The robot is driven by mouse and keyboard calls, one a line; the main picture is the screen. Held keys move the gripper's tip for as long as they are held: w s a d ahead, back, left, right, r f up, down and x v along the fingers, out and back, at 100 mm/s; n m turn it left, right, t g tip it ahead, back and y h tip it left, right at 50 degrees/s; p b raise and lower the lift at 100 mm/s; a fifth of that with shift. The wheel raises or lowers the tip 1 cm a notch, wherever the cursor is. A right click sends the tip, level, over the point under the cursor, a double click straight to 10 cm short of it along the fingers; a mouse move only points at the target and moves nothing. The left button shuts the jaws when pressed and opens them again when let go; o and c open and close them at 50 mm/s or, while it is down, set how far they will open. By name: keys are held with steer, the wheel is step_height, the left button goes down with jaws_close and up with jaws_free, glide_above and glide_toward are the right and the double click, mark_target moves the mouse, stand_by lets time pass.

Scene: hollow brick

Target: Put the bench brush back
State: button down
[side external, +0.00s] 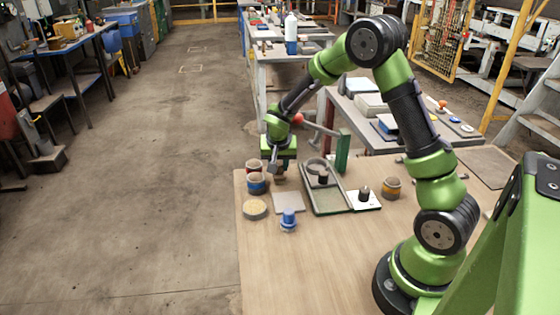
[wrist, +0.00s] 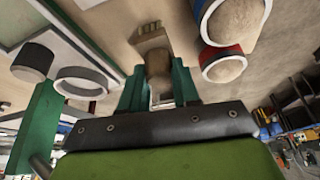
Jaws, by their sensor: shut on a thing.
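My gripper (side external: 277,160) is low over the far left part of the wooden table. Its green fingers (wrist: 159,90) are shut on a tan-brown thing, which I take to be the bench brush (wrist: 157,66). Its paler, blocky end (wrist: 150,36) reaches out beyond the fingers in the wrist view. In the side view only a small brown part of it (side external: 274,172) shows under the gripper. I cannot tell whether it touches the table.
Two cans, red-banded (side external: 253,166) and blue-banded (side external: 257,184), stand close left of my gripper. A tray (side external: 325,209) with a ring (side external: 315,164) and black cylinder (side external: 323,179) lies right, by a green upright (side external: 343,152). A pale square (side external: 287,202) and blue object (side external: 289,219) lie nearer.

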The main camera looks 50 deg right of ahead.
steer(key=c, duration=0.8)
jaws_free()
steer(key=shift+f, duration=0.1)
steer(key=v, duration=1.2)
steer(key=s+a+r+n+t+y, duration=0.1)
steer(key=s+a+r+n+y, duration=0.1)
steer(key=s, duration=0.4)
steer(key=s+a+r+n+t+y, duration=0.1)
steer(key=s+a+r+n+t, duration=0.1)
steer(key=s+a+r, duration=0.2)
steer(key=s+a+r+n+t+y, duration=0.1)
steer(key=s+a+r+n+y, duration=0.1)
steer(key=s+a, duration=0.5)
steer(key=shift+s+a+r+n+y, duration=0.15)
steer(key=shift+s+a+r, duration=0.05)
steer(key=shift+s+r, duration=0.2)
steer(key=shift+s+a+r+n+y, duration=0.2)
steer(key=shift+s+r, duration=0.1)
steer(key=shift+r, duration=0.2)
